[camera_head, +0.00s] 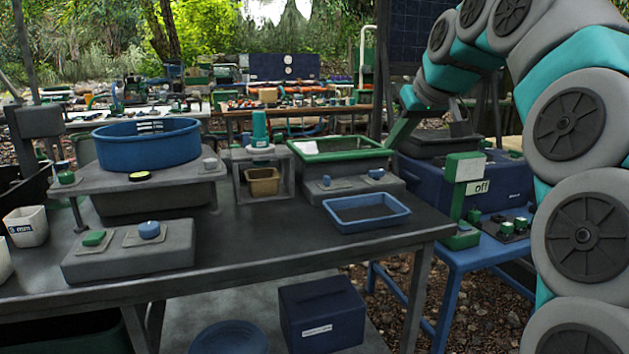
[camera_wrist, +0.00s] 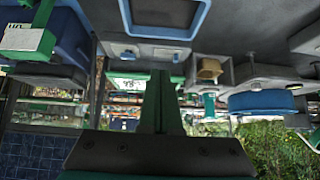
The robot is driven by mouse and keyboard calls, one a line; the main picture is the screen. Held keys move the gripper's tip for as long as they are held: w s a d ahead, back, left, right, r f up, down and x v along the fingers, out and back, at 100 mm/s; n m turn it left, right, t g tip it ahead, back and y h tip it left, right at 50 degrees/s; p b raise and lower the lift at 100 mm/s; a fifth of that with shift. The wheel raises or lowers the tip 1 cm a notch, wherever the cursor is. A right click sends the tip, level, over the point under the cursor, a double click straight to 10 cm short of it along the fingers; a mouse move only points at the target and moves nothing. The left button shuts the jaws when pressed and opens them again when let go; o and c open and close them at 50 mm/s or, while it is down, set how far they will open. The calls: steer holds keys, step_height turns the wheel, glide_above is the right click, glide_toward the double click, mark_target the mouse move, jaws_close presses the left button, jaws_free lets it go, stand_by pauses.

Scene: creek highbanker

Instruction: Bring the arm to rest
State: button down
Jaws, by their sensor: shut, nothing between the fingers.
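My arm rises along the right side of the head view and bends over at the top. My gripper (camera_head: 393,142) points down and left, in front of or over the right end of the green-rimmed tub (camera_head: 345,148); the exact gap cannot be told. In the wrist view, which looks upside down, my gripper (camera_wrist: 160,74) shows its green fingers together with nothing between them. It is shut and empty. The blue tray (camera_head: 366,224) lies on the table and also shows at the top of the wrist view (camera_wrist: 163,35).
The grey table (camera_head: 270,252) carries a blue round sieve (camera_head: 147,145), a tan bin (camera_head: 263,182) and button boxes (camera_head: 128,257). A dark panel (camera_head: 409,35) stands behind my gripper.

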steer(key=s+f+m+g+h+p, duration=0.1)
steer(key=s+f+g, duration=0.3)
steer(key=s+f, duration=1.3)
steer(key=s+f+m+g+h+p, duration=0.1)
steer(key=s+f+g, duration=0.4)
steer(key=s+f, duration=1.2)
steer(key=s+m, duration=0.1)
steer(key=s, duration=0.6)
steer(key=shift+s+a+f+m+g+h, duration=0.15)
steer(key=shift+f+m+g+h, duration=0.15)
steer(key=shift+h, duration=0.1)
